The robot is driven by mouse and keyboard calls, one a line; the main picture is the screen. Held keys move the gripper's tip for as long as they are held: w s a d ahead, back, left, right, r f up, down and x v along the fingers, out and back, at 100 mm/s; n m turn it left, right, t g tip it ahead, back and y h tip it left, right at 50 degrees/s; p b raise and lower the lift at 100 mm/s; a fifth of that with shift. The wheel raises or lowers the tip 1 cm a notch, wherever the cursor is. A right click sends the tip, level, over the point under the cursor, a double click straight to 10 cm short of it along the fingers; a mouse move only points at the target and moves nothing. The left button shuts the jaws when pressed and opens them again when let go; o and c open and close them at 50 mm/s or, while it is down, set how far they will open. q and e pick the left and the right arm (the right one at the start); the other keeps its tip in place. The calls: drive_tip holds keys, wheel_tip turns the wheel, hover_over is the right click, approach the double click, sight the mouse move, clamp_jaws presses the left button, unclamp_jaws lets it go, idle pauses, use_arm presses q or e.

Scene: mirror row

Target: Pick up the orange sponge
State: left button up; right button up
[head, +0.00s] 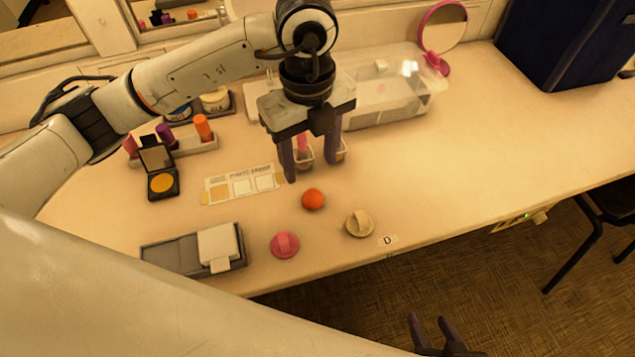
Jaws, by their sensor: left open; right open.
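The orange sponge (313,199) is a small rounded ball on the cream counter (420,160), near the middle of the head view. My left gripper (311,171) points down with its two dark fingers apart. In the picture its fingertips lie just above the sponge; nothing shows held between them. I cannot tell how high they are over the counter. My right gripper (428,321) is at the bottom edge, over the floor side of the counter, with its fingers apart and empty.
A pink puff (285,245) and a beige puff (359,224) lie near the sponge by the front edge. A paper card (242,184), an open compact (161,172) and a grey tray (170,255) are left. A clear box (392,92) stands behind.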

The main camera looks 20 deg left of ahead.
sight(313, 195)
use_arm(q)
drive_tip(key=f, duration=0.3)
drive_tip(key=shift+s+f, duration=0.2)
drive_tip(key=shift+f, duration=0.2)
drive_tip(key=shift+s+d+f+p, duration=0.15)
drive_tip(key=shift+f+p, duration=0.1)
drive_tip(key=shift+f, duration=1.2)
drive_tip(key=shift+w+d+f+p, duration=0.15)
drive_tip(key=shift+f+p, duration=0.1)
drive_tip(key=shift+f, duration=1.2)
drive_tip(key=shift+s, duration=0.1)
drive_tip(key=c, duration=1.1)
